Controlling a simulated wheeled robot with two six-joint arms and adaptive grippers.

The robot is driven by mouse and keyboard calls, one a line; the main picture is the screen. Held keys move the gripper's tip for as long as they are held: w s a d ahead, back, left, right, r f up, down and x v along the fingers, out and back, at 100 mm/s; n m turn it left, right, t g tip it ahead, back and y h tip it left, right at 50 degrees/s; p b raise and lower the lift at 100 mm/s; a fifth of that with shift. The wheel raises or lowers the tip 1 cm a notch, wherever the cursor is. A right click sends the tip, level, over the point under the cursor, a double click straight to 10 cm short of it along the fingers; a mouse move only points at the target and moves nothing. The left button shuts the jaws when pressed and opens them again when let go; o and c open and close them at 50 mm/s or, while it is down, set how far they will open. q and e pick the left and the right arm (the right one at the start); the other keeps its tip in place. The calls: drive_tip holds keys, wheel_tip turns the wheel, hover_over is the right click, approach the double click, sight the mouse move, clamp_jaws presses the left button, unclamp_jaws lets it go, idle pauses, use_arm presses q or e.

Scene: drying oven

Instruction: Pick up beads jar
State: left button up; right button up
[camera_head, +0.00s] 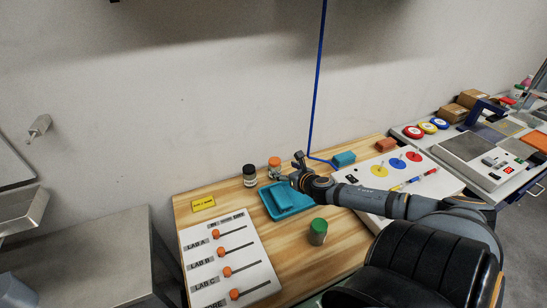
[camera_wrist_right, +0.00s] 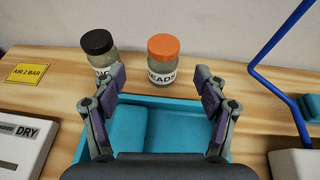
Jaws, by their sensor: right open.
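The beads jar (camera_head: 274,168) has an orange lid and stands upright at the back of the wooden bench, behind the blue tray. In the right wrist view the beads jar (camera_wrist_right: 162,60) is straight ahead, its white label partly reading "BEADS". My right gripper (camera_wrist_right: 160,80) is open and empty above the tray, its fingers apart and pointing toward the jar with the jar beyond the tips. In the head view the right gripper (camera_head: 300,163) is just right of the jar. My left gripper is not in view.
A black-lidded jar (camera_wrist_right: 99,53) stands close left of the beads jar, partly behind a finger. The blue tray (camera_wrist_right: 182,150) holds a blue block. A blue cable (camera_head: 318,80) hangs at right. A green-lidded jar (camera_head: 318,232) stands in front. A yellow sign (camera_head: 203,203) lies left.

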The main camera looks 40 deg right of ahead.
sight(277, 162)
drive_tip(key=b+x, duration=0.1)
drive_tip(key=x, duration=0.2)
drive_tip(key=shift+w+d+f+b, duration=0.15)
drive_tip(key=shift+f+b, duration=0.25)
drive_tip(key=shift+f, duration=0.05)
drive_tip(key=shift+w+f+b, duration=0.1)
drive_tip(key=shift+w+b, duration=0.2)
drive_tip(key=shift+w, duration=0.35)
drive_tip(key=shift+s, duration=0.1)
drive_tip(key=x, duration=0.2)
drive_tip(key=b+x, duration=0.1)
drive_tip(key=x, duration=0.1)
drive_tip(key=shift+s+d, duration=0.1)
drive_tip(key=shift+d, duration=0.3)
drive_tip(key=shift+w+b, duration=0.3)
drive_tip(key=shift+b, duration=0.05)
drive_tip(key=shift+w, duration=0.2)
drive_tip(key=c, duration=1.3)
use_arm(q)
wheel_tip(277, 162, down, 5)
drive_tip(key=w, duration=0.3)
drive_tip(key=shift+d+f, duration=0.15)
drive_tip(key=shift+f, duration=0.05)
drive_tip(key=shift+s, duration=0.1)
